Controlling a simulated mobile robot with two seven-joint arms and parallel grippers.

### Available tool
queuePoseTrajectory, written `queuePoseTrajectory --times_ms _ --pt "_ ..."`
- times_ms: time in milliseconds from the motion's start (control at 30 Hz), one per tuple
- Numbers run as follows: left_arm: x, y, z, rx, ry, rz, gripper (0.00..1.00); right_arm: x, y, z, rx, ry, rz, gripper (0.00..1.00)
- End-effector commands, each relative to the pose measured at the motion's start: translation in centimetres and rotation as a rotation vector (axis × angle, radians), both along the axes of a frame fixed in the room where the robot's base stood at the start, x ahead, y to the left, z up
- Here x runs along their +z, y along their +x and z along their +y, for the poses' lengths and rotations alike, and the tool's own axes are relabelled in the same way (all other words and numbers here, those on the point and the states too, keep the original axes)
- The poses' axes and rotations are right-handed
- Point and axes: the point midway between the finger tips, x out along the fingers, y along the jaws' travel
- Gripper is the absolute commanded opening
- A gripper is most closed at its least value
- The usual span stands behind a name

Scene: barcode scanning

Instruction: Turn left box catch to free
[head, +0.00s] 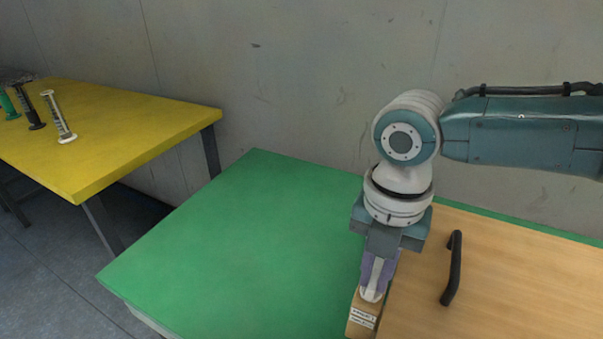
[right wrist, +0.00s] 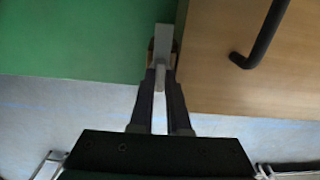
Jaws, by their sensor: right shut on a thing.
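The box shows as a light wooden panel (head: 500,280) with a black handle, at the right in the head view. The left catch is a light grey bar (right wrist: 164,42) at the panel's left edge in the right wrist view. It lies roughly along that edge, above a small wooden block. The block (head: 361,320) bears a printed label in the head view. My right gripper (head: 372,292) points down at the panel's left edge. Its fingers (right wrist: 160,85) are shut on the grey catch and hide part of it. My left gripper is not in view.
The black handle (head: 453,268) stands up from the panel, right of my gripper. The green table top (head: 230,240) is bare to the left. A yellow table (head: 130,130) at the far left holds several upright tool-like items (head: 58,115). A grey wall stands behind.

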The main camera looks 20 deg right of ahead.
Motion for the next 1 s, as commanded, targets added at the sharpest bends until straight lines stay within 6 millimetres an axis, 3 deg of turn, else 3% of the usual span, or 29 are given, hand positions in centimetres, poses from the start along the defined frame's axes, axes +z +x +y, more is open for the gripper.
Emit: queuePoseTrajectory --times_ms 167,200,467,767,1000 --pt "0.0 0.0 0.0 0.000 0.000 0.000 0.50 0.1 0.0 0.1 0.003 0.002 0.001 0.00" --pt "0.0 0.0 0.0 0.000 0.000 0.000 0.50 0.1 0.0 0.1 0.003 0.002 0.001 0.17" --pt "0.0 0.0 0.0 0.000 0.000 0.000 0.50 0.0 0.0 0.1 0.001 0.001 0.000 0.45" --pt "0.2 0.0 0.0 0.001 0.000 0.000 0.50 0.5 0.1 0.0 0.001 0.001 -0.002 0.45" --pt "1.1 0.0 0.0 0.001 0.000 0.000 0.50 4.9 0.1 0.0 0.003 0.001 -0.006 0.45"
